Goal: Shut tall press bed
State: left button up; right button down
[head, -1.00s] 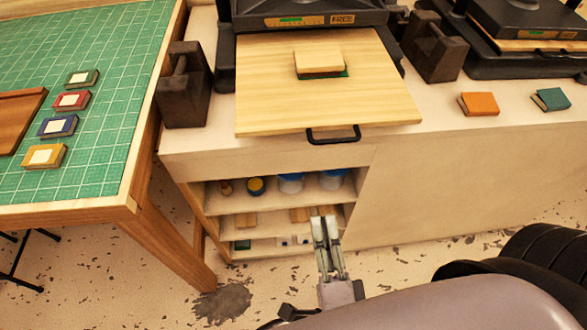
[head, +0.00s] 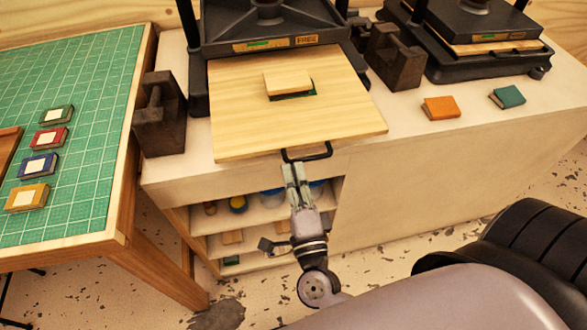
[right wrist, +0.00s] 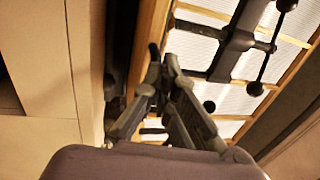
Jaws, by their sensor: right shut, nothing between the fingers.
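The black press (head: 270,28) with the wooden bed (head: 235,115) stands on the counter, its bed slid far out toward me. A small pale block (head: 287,82) lies on the bed over a green piece. A black handle (head: 325,153) is on the bed's front edge. My right gripper (head: 293,168) is shut and empty, its tips just below and in front of the handle's left part; I cannot tell whether they touch. Its fingers also show in the right wrist view (right wrist: 163,62). My left gripper is not in view.
A second press (head: 465,45) stands at the right with its bed nearly in. Dark weights (head: 158,118) and (head: 393,58) flank the first press. Orange (head: 441,108) and teal (head: 508,97) books lie on the counter. A green-matted table (head: 75,90) is left; shelves open below.

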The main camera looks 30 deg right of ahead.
aim_at(278, 118)
jog(key=shift+w, duration=0.15)
jog(key=x, duration=0.4)
jog(key=f+p+x, duration=0.1)
jog(key=x, duration=0.7)
jog(key=shift+w+f, duration=0.25)
jog(key=shift+f, duration=0.15)
jog(key=f+x, duration=0.1)
jog(key=x, duration=0.3)
jog(key=b+x, duration=0.1)
jog(key=x, duration=0.4)
jog(key=f+b+x, duration=0.1)
jog(key=x, duration=0.3)
jog(key=shift+w+d+f, duration=0.1)
jog(key=shift+w+f, duration=0.2)
jog(key=shift+w, duration=0.2)
jog(key=shift+w+d, duration=0.15)
jog(key=shift+w, duration=0.25)
jog(key=shift+r, duration=0.35)
jog(key=shift+r, duration=0.1)
